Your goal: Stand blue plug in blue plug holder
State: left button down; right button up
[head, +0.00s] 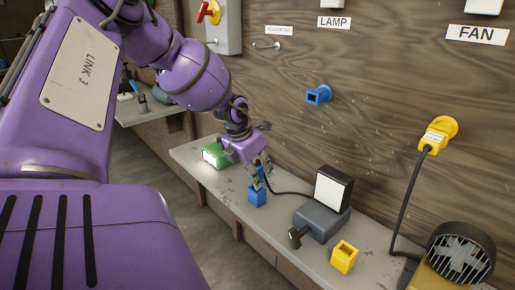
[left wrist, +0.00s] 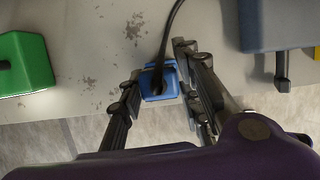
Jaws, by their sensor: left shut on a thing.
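My left gripper (head: 260,181) is shut on the blue plug (head: 259,175), above the bench. The blue plug holder (head: 257,198), a small blue block, stands on the bench directly below the plug. The two are in line; I cannot tell how far the plug is inside the holder. In the left wrist view the fingers (left wrist: 158,95) flank the blue shapes, and a dark cable runs upward from the middle of them. There plug and holder overlap and are hard to separate. My right gripper is not in view.
A green block (head: 214,155) lies left on the bench (head: 290,238). A lamp with a white panel (head: 333,190) on a grey base stands to the right, near an empty yellow holder (head: 344,257). A blue wall socket (head: 319,95), a yellow plug (head: 433,138) and a fan (head: 461,253) are farther off.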

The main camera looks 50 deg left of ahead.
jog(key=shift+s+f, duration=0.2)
pick_arm(q)
jog(key=shift+f, duration=0.4)
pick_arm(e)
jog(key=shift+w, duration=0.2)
pick_arm(q)
jog(key=shift+f+b, duration=0.7)
jog(key=shift+f, duration=0.1)
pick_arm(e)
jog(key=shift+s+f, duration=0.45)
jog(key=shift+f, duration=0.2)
pick_arm(q)
jog(key=c, duration=1.2)
grip_release()
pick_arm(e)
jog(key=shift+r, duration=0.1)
pick_arm(q)
jog(key=shift+r+p, duration=0.55)
jog(key=shift+r, duration=0.4)
jog(key=shift+r+p, duration=1.85)
jog(key=shift+r, duration=1.75)
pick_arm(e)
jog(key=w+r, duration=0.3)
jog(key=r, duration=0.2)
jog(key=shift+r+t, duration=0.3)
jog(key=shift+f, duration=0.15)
